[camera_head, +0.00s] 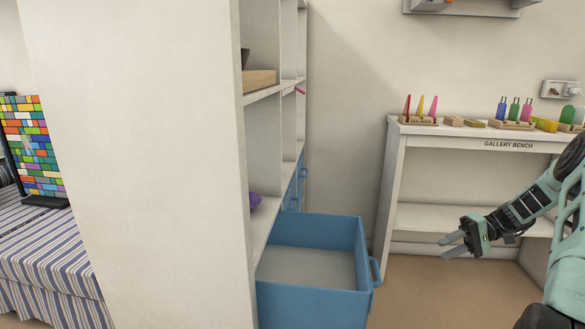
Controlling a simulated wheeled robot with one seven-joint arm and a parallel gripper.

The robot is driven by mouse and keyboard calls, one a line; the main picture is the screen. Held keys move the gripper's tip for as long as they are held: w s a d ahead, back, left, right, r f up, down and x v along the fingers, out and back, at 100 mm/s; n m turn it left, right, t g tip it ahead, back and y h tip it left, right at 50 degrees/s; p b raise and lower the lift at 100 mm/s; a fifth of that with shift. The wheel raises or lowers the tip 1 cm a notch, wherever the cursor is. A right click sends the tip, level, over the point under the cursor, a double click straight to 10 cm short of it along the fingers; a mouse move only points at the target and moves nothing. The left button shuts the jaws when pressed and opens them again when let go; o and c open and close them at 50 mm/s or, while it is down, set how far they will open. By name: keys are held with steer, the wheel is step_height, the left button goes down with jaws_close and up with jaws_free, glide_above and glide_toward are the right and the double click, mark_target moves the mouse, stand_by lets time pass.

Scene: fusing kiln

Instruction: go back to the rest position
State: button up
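My gripper (441,246) is at the right, in front of the white gallery bench. It points left, and its two fingers are apart with nothing between them. The rest of my arm runs up to the right edge of the picture. A blue drawer (316,297) stands pulled out from the white shelf unit at lower centre, and its inside looks empty. My gripper is to the right of the drawer and apart from it.
The white gallery bench (398,172) holds coloured glass pieces in wooden holders. The tall white shelf unit (150,160) blocks the left middle. A striped-cloth table (45,255) with a coloured mosaic panel (35,150) is at far left. Floor shows between drawer and arm.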

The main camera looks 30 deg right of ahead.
steer(key=w+a+r+n+g+h, duration=0.1)
steer(key=w+a+r+g, duration=0.15)
steer(key=a, duration=0.55)
steer(key=w+a+r+n+g+h, duration=0.2)
steer(key=w+a, duration=0.1)
steer(key=a, duration=0.5)
steer(key=w+a+r+n+g+h, duration=0.1)
steer(key=w+a+r+g, duration=0.15)
steer(key=a, duration=0.55)
steer(key=s+a+r+n+h, duration=0.2)
steer(key=s+a+h, duration=0.1)
steer(key=a, duration=0.7)
steer(key=s+a+r+n+h, duration=0.2)
steer(key=s+a, duration=0.2)
steer(key=a, duration=0.5)
steer(key=s+a+r+n+t+h, duration=0.1)
steer(key=s+a+n+h, duration=0.1)
steer(key=s+a, duration=0.5)
steer(key=s+a+n+t+h, duration=0.2)
steer(key=s+a+n, duration=0.1)
steer(key=s, duration=0.8)
step_height(320, 180, up, 21)
steer(key=p, duration=2)
steer(key=shift+f, duration=0.15)
